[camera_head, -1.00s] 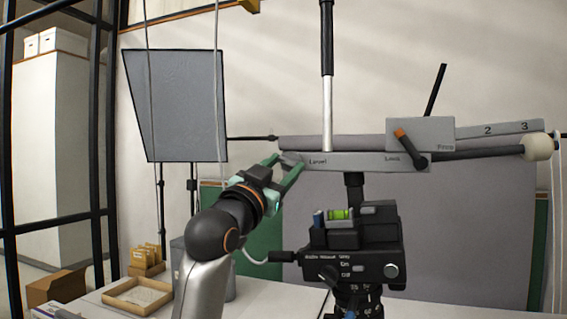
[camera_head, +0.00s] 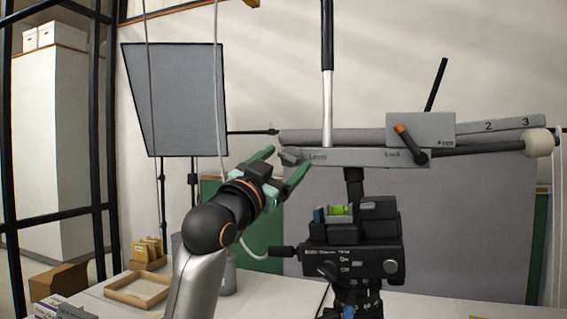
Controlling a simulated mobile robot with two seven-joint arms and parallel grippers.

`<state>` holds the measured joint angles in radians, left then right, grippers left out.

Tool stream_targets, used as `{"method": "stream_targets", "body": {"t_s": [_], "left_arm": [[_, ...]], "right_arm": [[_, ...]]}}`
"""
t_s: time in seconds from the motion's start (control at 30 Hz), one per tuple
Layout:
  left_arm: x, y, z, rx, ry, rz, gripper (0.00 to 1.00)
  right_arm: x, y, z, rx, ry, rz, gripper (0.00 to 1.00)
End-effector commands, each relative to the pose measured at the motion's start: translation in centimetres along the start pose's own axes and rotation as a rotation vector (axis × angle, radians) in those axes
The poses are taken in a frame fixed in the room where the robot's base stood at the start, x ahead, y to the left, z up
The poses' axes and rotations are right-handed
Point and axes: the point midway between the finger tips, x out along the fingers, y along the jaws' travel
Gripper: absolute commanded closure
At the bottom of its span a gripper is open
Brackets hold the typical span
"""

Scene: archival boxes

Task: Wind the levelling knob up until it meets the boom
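The levelling knob (camera_head: 291,157) is a small dark grey piece at the left end of a grey bar (camera_head: 355,157) labelled Level and Lock. The long grey boom (camera_head: 310,137) runs just above this bar. I cannot tell whether the knob touches the boom. My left gripper (camera_head: 288,159) is open, its green fingers spread with one tip up-left of the knob and one down-right of it. The fingers look apart from the knob. An orange-tipped lever (camera_head: 405,138) sits near the Lock label. My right gripper is not in view.
A black tripod head (camera_head: 352,258) with a green bubble level (camera_head: 339,211) stands below the bar. A black-and-silver rod (camera_head: 327,90) rises above it. A wooden tray (camera_head: 138,302) lies on the white table at left.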

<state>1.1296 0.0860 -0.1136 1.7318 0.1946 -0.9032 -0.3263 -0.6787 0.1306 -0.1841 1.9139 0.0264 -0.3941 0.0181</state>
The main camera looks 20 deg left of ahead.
Motion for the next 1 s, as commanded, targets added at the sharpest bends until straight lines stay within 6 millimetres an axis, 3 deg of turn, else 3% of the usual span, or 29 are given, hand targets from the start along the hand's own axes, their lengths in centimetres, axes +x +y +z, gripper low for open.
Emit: {"method": "stream_targets", "body": {"t_s": [0.23, 0.37, 0.8, 1.0], "left_arm": [[-0.2, 0.0, 0.0, 0.0, 0.0, -0.001, 0.19], [-1.2, 0.0, 0.1, 0.001, 0.001, -0.002, 0.19], [-9.5, 0.0, 0.2, 0.001, 0.003, -0.002, 0.19], [-11.9, 0.0, 0.1, 0.0, 0.001, -0.001, 0.19]], "right_arm": [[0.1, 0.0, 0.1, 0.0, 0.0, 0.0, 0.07], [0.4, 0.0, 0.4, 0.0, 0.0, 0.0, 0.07], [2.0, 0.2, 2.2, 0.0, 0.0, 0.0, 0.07], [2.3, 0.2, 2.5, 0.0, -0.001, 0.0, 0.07]]}}
